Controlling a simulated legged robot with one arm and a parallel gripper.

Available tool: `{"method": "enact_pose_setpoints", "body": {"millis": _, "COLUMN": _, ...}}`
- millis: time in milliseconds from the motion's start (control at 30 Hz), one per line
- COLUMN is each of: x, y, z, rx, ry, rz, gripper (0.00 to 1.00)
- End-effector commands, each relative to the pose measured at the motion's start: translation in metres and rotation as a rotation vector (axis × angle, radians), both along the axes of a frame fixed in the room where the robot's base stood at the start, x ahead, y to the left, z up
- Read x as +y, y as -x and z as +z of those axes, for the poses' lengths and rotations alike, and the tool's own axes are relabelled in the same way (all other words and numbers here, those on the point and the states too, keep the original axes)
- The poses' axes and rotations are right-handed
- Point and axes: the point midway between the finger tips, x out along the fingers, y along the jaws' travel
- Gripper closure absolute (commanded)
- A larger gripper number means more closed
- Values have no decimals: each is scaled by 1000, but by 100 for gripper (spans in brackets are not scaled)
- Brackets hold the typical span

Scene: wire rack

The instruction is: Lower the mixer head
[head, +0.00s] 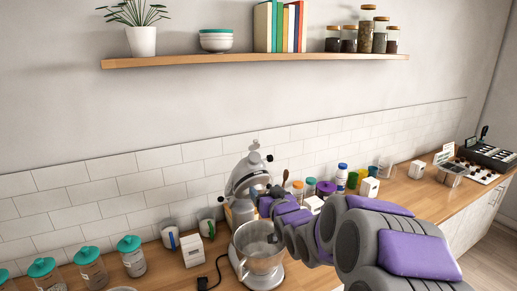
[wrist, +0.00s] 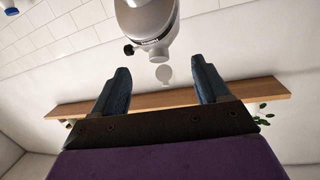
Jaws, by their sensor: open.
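The silver stand mixer's head (head: 246,174) is tilted up above its metal bowl (head: 262,252) on the wooden counter. My gripper (head: 264,196) is in front of the raised head and above the bowl, and overlaps its lower part in the head view. In the wrist view my gripper (wrist: 161,80) has its two dark fingers wide apart with nothing between them. The mixer head (wrist: 150,22) shows there at the top, beyond the fingertips, with a dark knob on its side. I cannot tell from the head view whether a finger touches it.
Mugs (head: 207,228) and a white box (head: 193,250) stand left of the mixer, with teal-lidded jars (head: 131,258) farther left. Jars and bottles (head: 342,178) crowd the counter to the right. A wall shelf (head: 255,60) runs above. Bare counter (head: 410,193) shows farther right.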

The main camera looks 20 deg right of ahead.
Motion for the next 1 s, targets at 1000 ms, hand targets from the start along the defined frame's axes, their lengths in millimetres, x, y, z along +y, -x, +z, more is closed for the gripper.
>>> {"method": "enact_pose_setpoints", "body": {"millis": 1000, "x": -31, "y": -116, "z": 32, "rx": -137, "ry": -4, "rz": 0, "gripper": 24}}
